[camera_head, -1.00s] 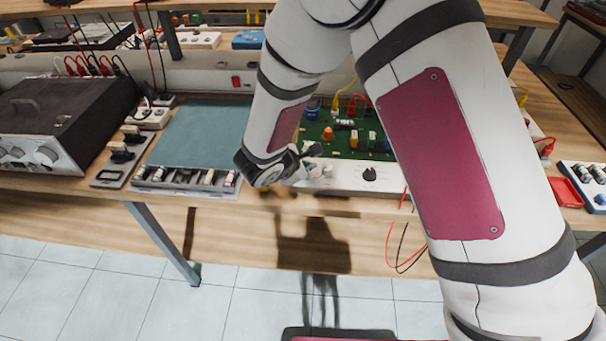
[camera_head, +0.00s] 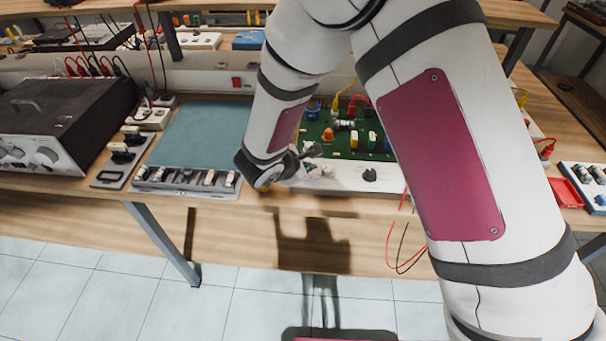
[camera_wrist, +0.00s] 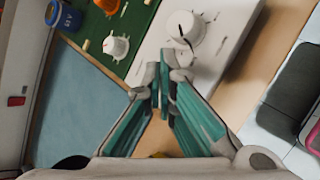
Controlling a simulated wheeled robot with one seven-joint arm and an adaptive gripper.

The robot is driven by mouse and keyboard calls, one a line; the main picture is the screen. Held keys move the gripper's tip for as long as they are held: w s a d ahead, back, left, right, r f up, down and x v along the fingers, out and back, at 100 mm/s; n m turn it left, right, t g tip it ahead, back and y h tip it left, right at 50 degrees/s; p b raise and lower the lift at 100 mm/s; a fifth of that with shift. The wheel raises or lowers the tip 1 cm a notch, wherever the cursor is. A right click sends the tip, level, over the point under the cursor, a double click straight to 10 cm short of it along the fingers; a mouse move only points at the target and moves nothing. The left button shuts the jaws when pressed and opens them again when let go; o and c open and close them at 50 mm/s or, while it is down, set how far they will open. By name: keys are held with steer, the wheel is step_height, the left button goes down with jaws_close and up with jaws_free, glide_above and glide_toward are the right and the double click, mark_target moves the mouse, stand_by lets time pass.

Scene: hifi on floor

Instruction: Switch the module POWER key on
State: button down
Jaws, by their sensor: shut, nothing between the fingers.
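The module is a green circuit board (camera_head: 343,133) with a white front panel (camera_head: 345,185) on the wooden bench. A black knob (camera_head: 369,174) sits on that panel, right of my gripper (camera_head: 312,152). In the wrist view my gripper (camera_wrist: 164,72) is shut and empty, its tips close to the white panel (camera_wrist: 225,45). A round white knob with a dark pointer (camera_wrist: 187,30) is just beyond the tips. Another white knob (camera_wrist: 117,47) stands on the green board (camera_wrist: 133,25). No POWER label is readable, and I cannot tell whether the tips touch the panel.
A blue-green mat (camera_head: 207,130) lies left of the module, with a grey component tray (camera_head: 185,181) at its front. A dark-topped instrument (camera_head: 68,112) stands far left. A red tray (camera_head: 566,192) is at the right. Red and black wires hang past the bench's front edge.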

steer(key=shift+f, duration=0.1)
stand_by(0.3)
steer(key=shift+f+b, duration=0.4)
steer(key=shift+b, duration=0.15)
steer(key=shift+r, duration=0.6)
steer(key=shift+r+p, duration=1.25)
steer(key=shift+r, duration=1.65)
